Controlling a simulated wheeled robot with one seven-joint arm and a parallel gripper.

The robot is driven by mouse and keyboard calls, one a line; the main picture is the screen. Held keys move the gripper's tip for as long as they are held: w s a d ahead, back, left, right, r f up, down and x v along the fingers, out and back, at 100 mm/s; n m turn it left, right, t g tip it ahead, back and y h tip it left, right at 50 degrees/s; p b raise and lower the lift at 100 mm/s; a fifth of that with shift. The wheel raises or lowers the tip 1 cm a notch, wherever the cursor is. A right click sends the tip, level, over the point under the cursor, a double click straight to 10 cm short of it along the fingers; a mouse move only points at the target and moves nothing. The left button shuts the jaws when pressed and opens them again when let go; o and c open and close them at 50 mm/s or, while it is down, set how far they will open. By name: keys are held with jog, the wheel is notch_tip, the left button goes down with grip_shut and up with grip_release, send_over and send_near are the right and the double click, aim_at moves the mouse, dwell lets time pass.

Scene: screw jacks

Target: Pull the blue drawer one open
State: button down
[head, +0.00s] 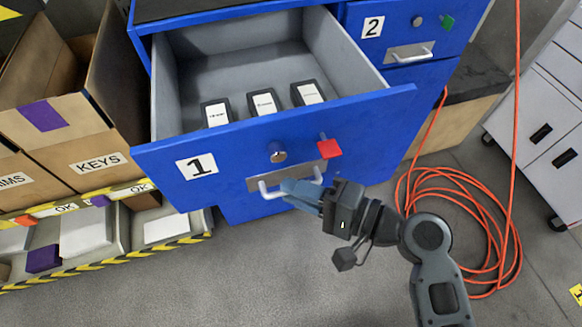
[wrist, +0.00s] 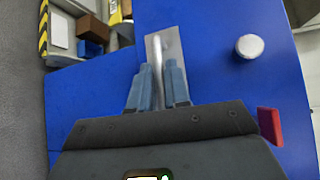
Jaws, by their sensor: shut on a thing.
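The blue drawer one (head: 229,163), marked with a white "1" label, stands well out from its cabinet in the head view. Three black-and-white boxes (head: 263,102) lie inside it. Its front also fills much of the wrist view (wrist: 215,80). My gripper (head: 290,190) is at the drawer's metal handle (head: 267,190), with its blue-grey fingers shut on the bar. In the wrist view the handle (wrist: 158,50) runs between the two fingers (wrist: 161,88). The fingers hide part of the bar.
A round knob (head: 278,155) and a red tag (head: 329,148) are on the drawer front. Drawer two (head: 405,30) is closed at the right. Cardboard boxes (head: 95,150) stand close at the left. An orange cable (head: 470,215) lies coiled on the floor at the right.

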jog(key=shift+s+d, duration=0.3)
jog(key=shift+s, duration=0.6)
jog(key=c, duration=1.2)
grip_release()
jog(key=shift+o, duration=0.2)
jog(key=v, duration=0.7)
jog(key=shift+s+d+b, duration=0.2)
jog(key=shift+d+b, duration=0.1)
jog(key=shift+b, duration=0.1)
